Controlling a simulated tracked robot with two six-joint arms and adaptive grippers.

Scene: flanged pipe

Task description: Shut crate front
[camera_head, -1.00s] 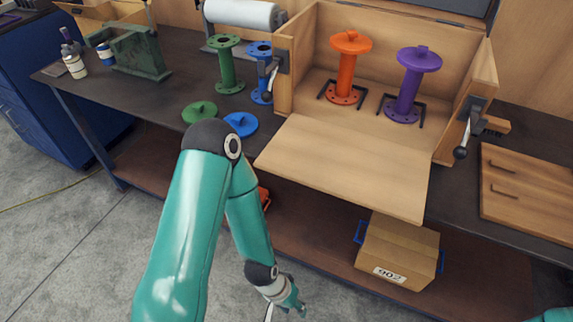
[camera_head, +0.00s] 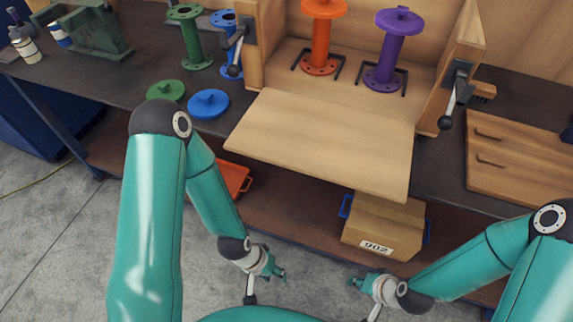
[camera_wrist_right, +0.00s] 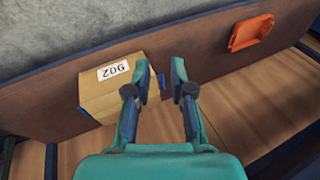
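The wooden crate (camera_head: 256,40) stands open on the bench. Its front panel (camera_head: 325,140) is folded down, sloping forward past the bench edge. An orange flanged pipe (camera_head: 320,38) and a purple flanged pipe (camera_head: 391,52) stand upright inside, by black brackets. A lever latch with a black knob is on the left side (camera_head: 240,50) and another on the right (camera_head: 455,95). My left gripper (camera_head: 281,274) is below and in front of the panel, too small to judge. My right gripper (camera_head: 357,282) is also low in front; in the right wrist view (camera_wrist_right: 159,66) its fingers are apart and empty.
A cardboard box marked 902 (camera_head: 385,225) and an orange tray (camera_head: 232,178) are on the lower shelf. Green (camera_head: 166,90) and blue (camera_head: 209,104) flange discs lie left of the panel. A wooden board with handles (camera_head: 515,160) lies to the right.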

